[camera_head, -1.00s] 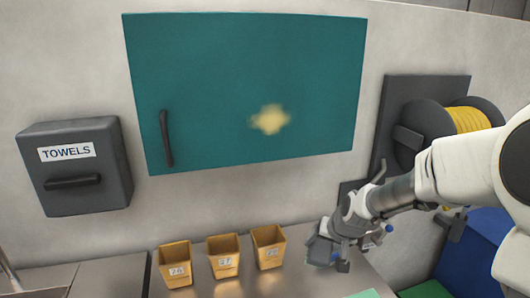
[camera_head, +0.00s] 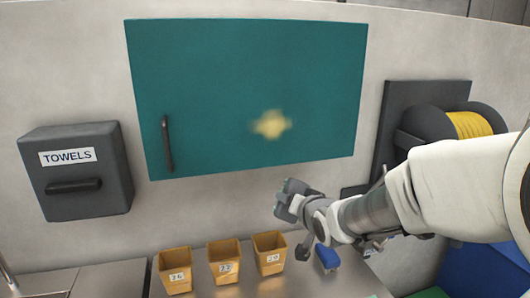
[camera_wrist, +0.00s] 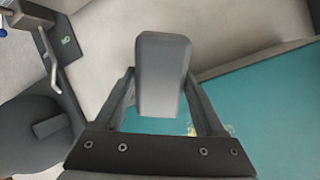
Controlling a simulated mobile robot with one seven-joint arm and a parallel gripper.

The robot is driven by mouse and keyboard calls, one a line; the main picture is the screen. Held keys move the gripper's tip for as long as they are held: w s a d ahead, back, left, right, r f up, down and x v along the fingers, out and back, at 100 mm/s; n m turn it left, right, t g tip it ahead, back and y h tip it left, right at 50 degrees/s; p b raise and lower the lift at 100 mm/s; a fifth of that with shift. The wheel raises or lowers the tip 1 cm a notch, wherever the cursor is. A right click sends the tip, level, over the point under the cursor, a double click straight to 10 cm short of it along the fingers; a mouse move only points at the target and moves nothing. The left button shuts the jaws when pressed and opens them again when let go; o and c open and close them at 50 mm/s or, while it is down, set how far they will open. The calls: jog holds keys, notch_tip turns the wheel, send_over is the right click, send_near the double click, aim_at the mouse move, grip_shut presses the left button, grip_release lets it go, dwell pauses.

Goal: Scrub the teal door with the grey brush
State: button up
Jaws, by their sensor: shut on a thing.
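The teal door (camera_head: 225,90) is a shut wall cabinet front with a dark handle at its lower left. A yellowish stain (camera_head: 271,124) marks its lower middle; part of it shows behind my gripper in the wrist view (camera_wrist: 195,131). My gripper (camera_head: 297,199) is below the door's lower edge, a little right of the stain. It is shut on the grey brush (camera_wrist: 163,72), a plain grey block between the fingers in the wrist view. In the head view the brush is small and hard to separate from the gripper. It appears apart from the door.
Three yellow bins (camera_head: 226,262) stand on the metal counter, left of my gripper. A blue object (camera_head: 327,257) is on the counter below my wrist. A dark towel box (camera_head: 75,170) hangs at left, and a reel with yellow hose (camera_head: 468,124) at right.

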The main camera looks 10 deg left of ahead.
jog(key=s+a+r+t+y, duration=0.1)
jog(key=s+a+r+t, duration=0.15)
jog(key=r, duration=0.45)
jog(key=s+a+r+t+y, duration=0.1)
jog(key=a+r+t+y, duration=0.1)
jog(key=a+r, duration=0.35)
jog(key=shift+n+g, duration=0.25)
jog(key=shift+n, duration=0.05)
jog(key=w, duration=0.1)
jog(key=w+r+p, duration=0.1)
jog(key=w, duration=0.1)
jog(key=w+a+p, duration=0.1)
jog(key=w, duration=0.1)
jog(key=shift+r, duration=0.35)
jog(key=shift+x, duration=0.95)
